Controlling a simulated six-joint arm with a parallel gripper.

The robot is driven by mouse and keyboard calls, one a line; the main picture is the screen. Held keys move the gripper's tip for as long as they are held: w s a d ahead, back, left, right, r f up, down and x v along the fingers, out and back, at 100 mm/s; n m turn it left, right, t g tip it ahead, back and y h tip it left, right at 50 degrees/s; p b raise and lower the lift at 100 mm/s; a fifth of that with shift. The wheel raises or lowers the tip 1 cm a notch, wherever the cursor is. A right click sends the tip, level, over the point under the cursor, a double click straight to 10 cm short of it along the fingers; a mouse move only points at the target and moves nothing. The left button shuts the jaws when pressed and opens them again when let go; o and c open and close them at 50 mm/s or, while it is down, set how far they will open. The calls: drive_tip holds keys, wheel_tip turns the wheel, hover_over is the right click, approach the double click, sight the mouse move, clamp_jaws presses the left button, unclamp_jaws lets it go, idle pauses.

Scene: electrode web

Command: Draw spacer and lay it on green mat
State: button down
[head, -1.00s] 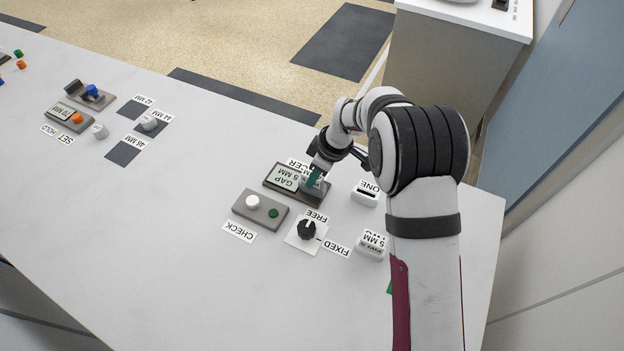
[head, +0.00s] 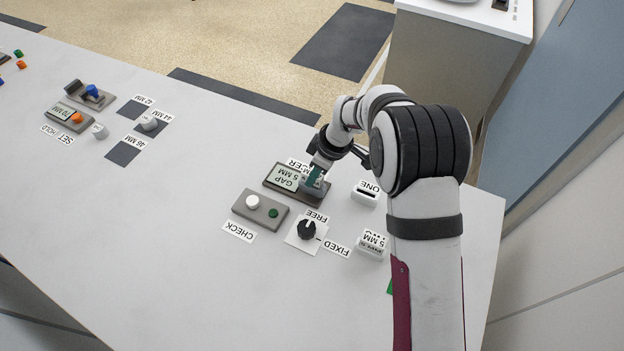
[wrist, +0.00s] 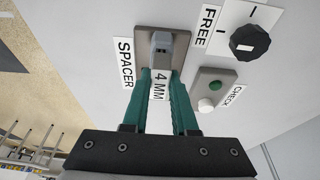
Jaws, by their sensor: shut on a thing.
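My gripper (head: 315,180) reaches down to the grey plate (head: 272,188) with the "GAP 5 MM" display. In the wrist view its teal fingers (wrist: 160,75) close on a thin white spacer (wrist: 159,88) marked "4 MM". A grey block (wrist: 161,46) stands on the plate just past the fingertips, beside the "SPACER" label. I cannot tell whether the spacer is still inside the block. Only a sliver of the green mat (head: 390,287) shows beside my arm, which hides the rest.
A black knob (head: 307,230) with "FREE" and "FIXED" labels and a check box (head: 260,208) with white and green buttons stand close by. Two white holders (head: 365,195) (head: 370,246) stand to the right.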

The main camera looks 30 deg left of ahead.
sight(309, 172)
drive_tip(key=shift+r, duration=0.35)
drive_tip(key=shift+r, duration=1.8)
drive_tip(key=shift+d, duration=0.1)
